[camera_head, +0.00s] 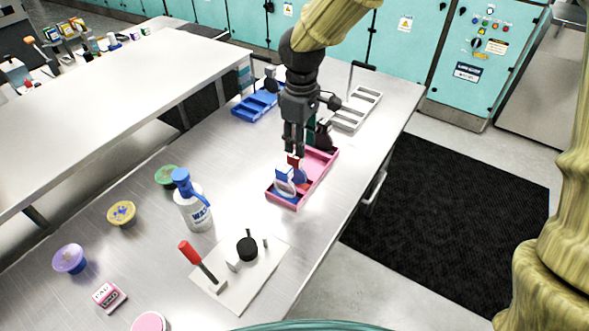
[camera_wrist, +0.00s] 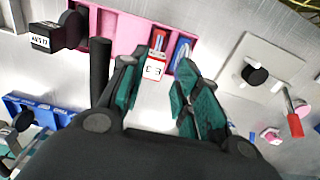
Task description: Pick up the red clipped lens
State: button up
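My gripper (camera_head: 294,150) points down over the tray, above or at the red lens. In the wrist view its green-padded fingers (camera_wrist: 158,66) are apart, with the red lens between their tips in the picture. I cannot tell whether they touch it.
A black labelled module (camera_wrist: 62,34) is at the other end of the pink tray. A blue tray (camera_head: 252,107) and a grey tray (camera_head: 357,110) lie behind. A white spray bottle (camera_head: 194,209) and a board with a red-handled tool (camera_head: 240,287) stand nearer.

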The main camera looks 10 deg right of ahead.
aim_at(296, 158)
jog(key=f, duration=0.1)
jog(key=w+f, duration=0.1)
jog(key=w+f+p, duration=0.1)
jog(key=shift+a+f, duration=0.25)
jog(key=shift+s+a+f+p, duration=0.1)
jog(key=shift+s+f+p, duration=0.3)
jog(key=shift+s+f, duration=0.4)
jog(key=shift+f, duration=0.15)
jog(key=shift+w+f, duration=0.5)
jog(key=shift+f, duration=0.35)
jog(key=shift+s+r, duration=0.2)
jog(key=shift+w, duration=0.1)
jog(key=c, duration=0.4)
